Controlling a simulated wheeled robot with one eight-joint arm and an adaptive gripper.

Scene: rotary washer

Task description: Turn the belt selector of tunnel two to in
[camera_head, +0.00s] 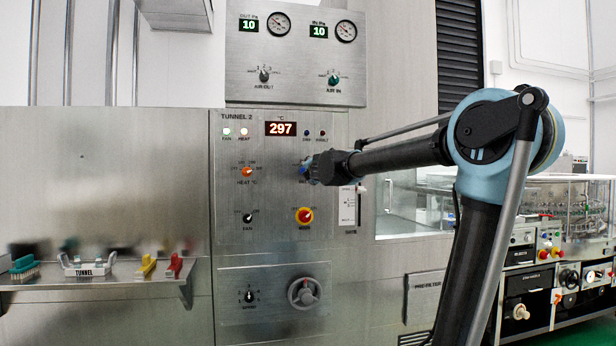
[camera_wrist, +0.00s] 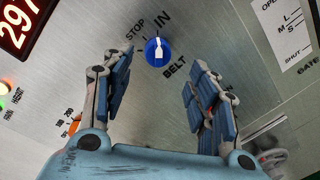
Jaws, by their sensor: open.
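The belt selector of tunnel two is a blue round knob (camera_wrist: 157,50) with a white pointer, labelled BELT, in the upper middle of the wrist view. Its pointer stands nearly upright in that picture, its upper end between the STOP and IN labels. My gripper (camera_wrist: 160,72) is open, with one blue-padded finger to the left and one to the right of the knob's line. Nothing is between the fingers, and they look apart from the knob. In the head view my gripper (camera_head: 312,169) is at the panel's right side and largely hides the selector.
A handwheel (camera_head: 304,293) sits below. A shelf (camera_head: 100,293) with brushes is at left.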

